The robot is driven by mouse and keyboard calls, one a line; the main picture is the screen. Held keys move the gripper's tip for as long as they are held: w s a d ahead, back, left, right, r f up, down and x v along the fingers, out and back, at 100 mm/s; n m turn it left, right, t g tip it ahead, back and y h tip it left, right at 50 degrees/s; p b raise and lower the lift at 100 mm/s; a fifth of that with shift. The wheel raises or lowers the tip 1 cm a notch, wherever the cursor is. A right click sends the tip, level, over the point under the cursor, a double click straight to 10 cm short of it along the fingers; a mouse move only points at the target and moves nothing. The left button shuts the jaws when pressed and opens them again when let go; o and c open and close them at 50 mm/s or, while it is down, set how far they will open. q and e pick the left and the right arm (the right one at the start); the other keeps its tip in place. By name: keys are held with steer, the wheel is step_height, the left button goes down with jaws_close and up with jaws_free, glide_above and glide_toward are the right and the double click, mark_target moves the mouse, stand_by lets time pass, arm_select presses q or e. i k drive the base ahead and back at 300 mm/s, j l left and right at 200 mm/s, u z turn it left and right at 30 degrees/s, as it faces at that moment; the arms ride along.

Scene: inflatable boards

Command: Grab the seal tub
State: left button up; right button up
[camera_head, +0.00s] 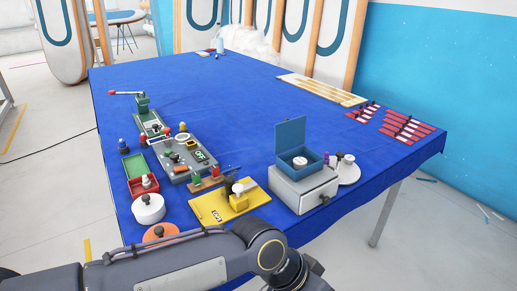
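No object is clearly labelled as the seal tub. A round white tub with a dark knob on top (148,208) stands upright at the near left of the blue table (230,120). A small white round piece with a dark top (300,161) sits in an open blue box (312,168) on a grey drawer unit (303,190). My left arm crosses the bottom of the view, in front of the table's near edge. It hides part of an orange round piece (160,232). Neither gripper is in view.
A yellow plate with a white-and-yellow device (238,197) lies between the tub and the drawer unit. A grey panel of parts (188,158) and a green-and-red box (140,178) stand behind. Red strips (405,127) lie at the right. The middle of the table is clear.

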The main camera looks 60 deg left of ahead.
mark_target(299, 163)
steer(key=i+j+u, duration=0.1)
steer(key=i+u, duration=0.5)
steer(key=u, duration=0.25)
steer(key=i+l+u, duration=0.1)
steer(key=i+u, duration=0.3)
steer(key=i+l+u, duration=0.15)
steer(key=u, duration=0.3)
